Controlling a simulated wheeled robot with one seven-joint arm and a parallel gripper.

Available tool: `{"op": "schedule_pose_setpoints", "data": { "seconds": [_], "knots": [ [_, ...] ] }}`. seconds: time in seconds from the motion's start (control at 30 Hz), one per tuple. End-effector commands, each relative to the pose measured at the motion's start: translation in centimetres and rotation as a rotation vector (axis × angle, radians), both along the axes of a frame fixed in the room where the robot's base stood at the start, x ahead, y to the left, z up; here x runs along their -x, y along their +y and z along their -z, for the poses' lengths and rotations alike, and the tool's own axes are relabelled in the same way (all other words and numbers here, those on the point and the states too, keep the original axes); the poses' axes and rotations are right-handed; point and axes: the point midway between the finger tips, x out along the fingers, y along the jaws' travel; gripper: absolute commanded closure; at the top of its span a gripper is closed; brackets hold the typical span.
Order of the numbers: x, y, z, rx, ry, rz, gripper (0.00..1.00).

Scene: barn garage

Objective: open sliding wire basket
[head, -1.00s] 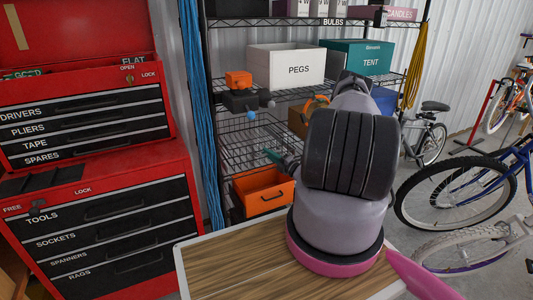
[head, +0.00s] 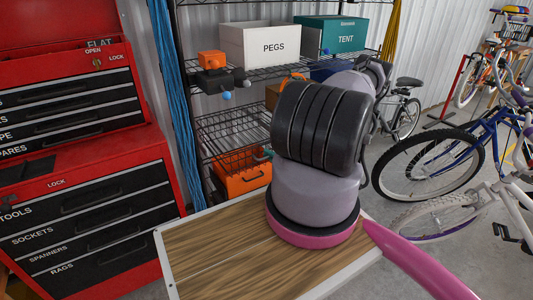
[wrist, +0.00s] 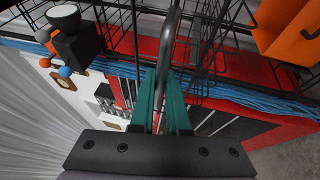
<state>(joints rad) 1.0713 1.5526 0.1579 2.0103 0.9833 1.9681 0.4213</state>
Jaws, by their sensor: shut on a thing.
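The sliding wire basket (head: 228,132) is black wire mesh, at mid height in the wire rack in the head view. My gripper's green fingers (wrist: 160,101) are shut on a curved grey metal bar (wrist: 168,48) in the wrist view, with black wire mesh (wrist: 120,22) around it. The bar looks like part of the basket, but its join is not clear. In the head view, my arm hides most of the gripper and the basket's right end. I cannot tell how far the basket is slid out.
An orange bin (head: 243,178) sits below the basket. A black object with orange and blue parts (head: 216,77) is on the shelf above, beside a white PEGS box (head: 262,46). A red tool chest (head: 80,220) stands left, blue cords (head: 177,100) hang beside the rack, and bicycles (head: 430,165) stand right.

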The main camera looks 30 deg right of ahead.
Motion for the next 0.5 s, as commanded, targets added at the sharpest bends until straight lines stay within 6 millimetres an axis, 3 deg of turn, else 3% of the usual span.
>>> {"op": "schedule_pose_setpoints", "data": {
  "seconds": [0.27, 0.3, 0.33, 0.5],
  "knots": [
    [0.08, -0.06, 0.09, 0.002, 0.001, 0.0, 1.0],
    [0.07, -0.07, 0.09, 0.002, 0.001, 0.0, 0.83],
    [0.06, -0.07, 0.08, 0.002, 0.001, 0.0, 0.74],
    [0.04, -0.04, 0.06, 0.001, 0.0, 0.0, 0.74]
  ]
}}
